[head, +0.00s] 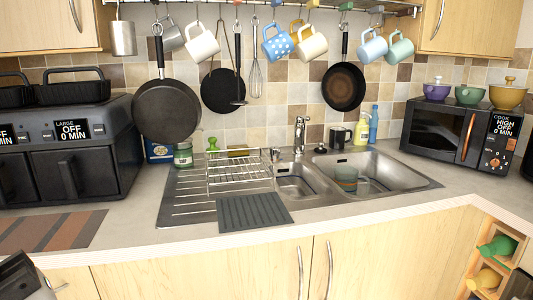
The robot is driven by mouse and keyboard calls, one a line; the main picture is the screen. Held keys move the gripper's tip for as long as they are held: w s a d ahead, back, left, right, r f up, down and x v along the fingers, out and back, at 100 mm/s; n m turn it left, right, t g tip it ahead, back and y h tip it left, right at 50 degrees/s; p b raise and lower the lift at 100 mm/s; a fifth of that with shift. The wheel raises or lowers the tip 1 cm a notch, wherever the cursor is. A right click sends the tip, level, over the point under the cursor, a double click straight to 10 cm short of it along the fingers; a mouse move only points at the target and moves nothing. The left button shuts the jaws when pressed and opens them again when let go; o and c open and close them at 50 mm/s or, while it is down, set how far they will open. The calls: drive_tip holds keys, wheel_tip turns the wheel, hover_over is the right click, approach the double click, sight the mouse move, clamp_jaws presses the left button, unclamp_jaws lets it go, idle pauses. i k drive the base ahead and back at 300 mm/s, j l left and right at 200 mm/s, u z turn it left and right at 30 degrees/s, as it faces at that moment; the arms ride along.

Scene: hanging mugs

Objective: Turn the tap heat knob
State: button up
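The chrome tap (300,133) stands upright behind the steel double sink (410,181), near the middle of the view. Its spout reaches forward over the sink. A heat knob cannot be told apart from the tap body at this size. A dark grey and black part, probably of my arm, shows at the lower left corner, far from the tap. No gripper fingertips show.
A dish rack (238,172) lies left of the sink. A black mug (340,138) and a yellow soap bottle (362,129) stand right of the tap. Pans and mugs hang above.

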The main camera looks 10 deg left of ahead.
sight(274, 151)
drive_tip(key=i+l+u, duration=0.2)
drive_tip(key=i, duration=0.9)
drive_tip(key=k+j, duration=0.1)
drive_tip(key=k, duration=0.2)
